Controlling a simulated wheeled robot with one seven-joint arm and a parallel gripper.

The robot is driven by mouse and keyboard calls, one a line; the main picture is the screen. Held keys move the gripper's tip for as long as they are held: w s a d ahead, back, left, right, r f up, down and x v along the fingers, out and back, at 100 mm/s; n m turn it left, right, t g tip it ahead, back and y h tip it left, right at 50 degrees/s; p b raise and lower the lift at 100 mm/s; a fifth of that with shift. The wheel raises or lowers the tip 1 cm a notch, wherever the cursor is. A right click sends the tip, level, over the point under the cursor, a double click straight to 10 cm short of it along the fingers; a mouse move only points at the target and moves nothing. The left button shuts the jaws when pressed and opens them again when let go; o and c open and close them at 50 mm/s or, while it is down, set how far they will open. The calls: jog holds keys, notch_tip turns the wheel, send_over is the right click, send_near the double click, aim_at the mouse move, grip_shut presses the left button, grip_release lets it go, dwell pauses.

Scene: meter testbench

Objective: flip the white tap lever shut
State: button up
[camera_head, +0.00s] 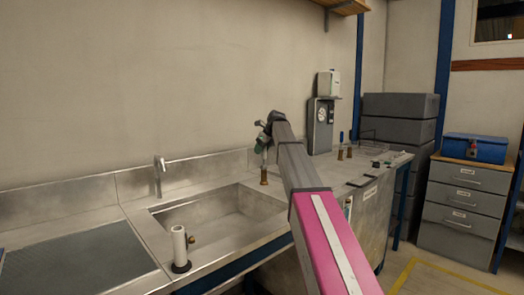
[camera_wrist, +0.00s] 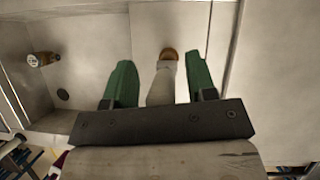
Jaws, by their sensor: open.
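My gripper (camera_head: 263,136) is at the end of my raised arm, over the bench just right of the sink. In the wrist view its two green fingers (camera_wrist: 160,85) are open. A pale, whitish post-like piece (camera_wrist: 161,86) with a brass end (camera_wrist: 168,53) shows between them, with a gap to each finger. In the head view a brass fitting (camera_head: 264,178) stands below the gripper. I cannot tell which part of it is the lever or how it is turned.
The steel sink (camera_head: 222,215) lies left of my arm, with a grey faucet (camera_head: 160,172) behind it. A grey box unit (camera_head: 320,125) and more brass fittings (camera_head: 341,151) stand right of my arm. A drawer cabinet (camera_head: 458,200) is at far right.

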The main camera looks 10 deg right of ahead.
jog(key=v, duration=1)
jog(key=shift+s+r, duration=0.25)
jog(key=shift+r, duration=0.1)
jog(key=shift+d, duration=0.15)
